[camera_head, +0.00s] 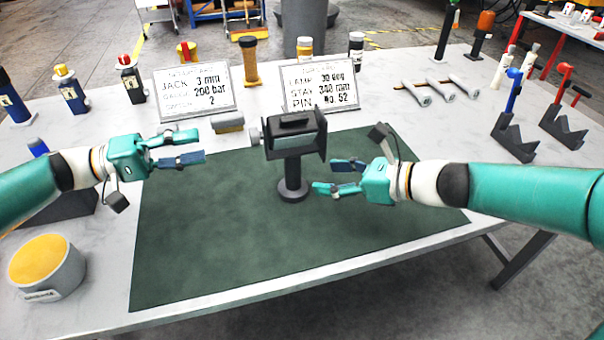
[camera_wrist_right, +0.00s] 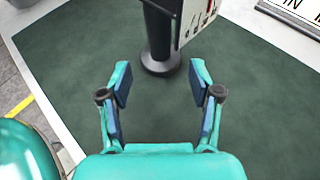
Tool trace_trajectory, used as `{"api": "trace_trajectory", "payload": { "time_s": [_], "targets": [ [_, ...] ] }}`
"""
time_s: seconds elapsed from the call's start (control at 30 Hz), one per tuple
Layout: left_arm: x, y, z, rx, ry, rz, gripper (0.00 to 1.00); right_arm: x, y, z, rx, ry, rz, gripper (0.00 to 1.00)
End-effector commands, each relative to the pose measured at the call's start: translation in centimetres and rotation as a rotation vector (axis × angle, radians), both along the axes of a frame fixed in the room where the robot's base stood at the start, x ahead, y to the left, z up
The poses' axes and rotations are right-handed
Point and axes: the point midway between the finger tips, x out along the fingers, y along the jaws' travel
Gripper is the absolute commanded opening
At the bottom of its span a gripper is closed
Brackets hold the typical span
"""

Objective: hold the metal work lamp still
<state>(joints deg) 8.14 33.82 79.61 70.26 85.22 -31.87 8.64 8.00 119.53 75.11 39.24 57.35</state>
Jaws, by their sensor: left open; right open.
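The metal work lamp (camera_head: 292,150) stands upright on the dark green mat (camera_head: 220,235), with a boxy dark head on a short post and a round base. In the right wrist view its post and base (camera_wrist_right: 160,58) show ahead of the fingers. My right gripper (camera_head: 325,177) is open, just right of the lamp's post, and its fingers point toward it. In the right wrist view the right gripper (camera_wrist_right: 160,85) has nothing between its fingers. My left gripper (camera_head: 190,148) is open and empty, left of the lamp and apart from it.
Two lettered boards (camera_head: 193,92) and (camera_head: 319,86) stand behind the mat. A grey tin with a yellow top (camera_head: 46,262) sits at the front left. Dark V-blocks (camera_head: 513,138) stand at the right. The mat's front half is clear.

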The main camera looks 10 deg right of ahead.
Motion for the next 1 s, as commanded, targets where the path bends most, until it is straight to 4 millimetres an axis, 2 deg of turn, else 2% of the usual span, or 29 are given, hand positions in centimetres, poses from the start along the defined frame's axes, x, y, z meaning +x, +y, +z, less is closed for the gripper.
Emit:
{"api": "trace_trajectory", "payload": {
  "time_s": [0.2,0.4,0.6,0.87,1.0],
  "targets": [
    [0.0,0.0,0.0,0.000,0.000,0.000,0.42,2.6,3.2,-1.7,0.000,0.001,0.005,0.63],
    [0.0,0.0,0.0,0.000,0.000,0.001,0.42,4.2,5.0,-2.7,-0.001,-0.001,0.003,0.63],
    [0.0,0.1,0.0,0.000,0.000,0.001,0.42,4.8,5.7,-3.1,-0.001,-0.001,0.003,0.63],
    [0.0,0.1,0.0,0.000,0.000,0.001,0.42,4.9,5.8,-3.1,-0.001,-0.001,0.002,0.63],
    [0.0,0.1,0.0,0.000,0.000,0.001,0.42,4.9,5.8,-3.1,-0.001,-0.001,0.002,0.42]
  ]
}}
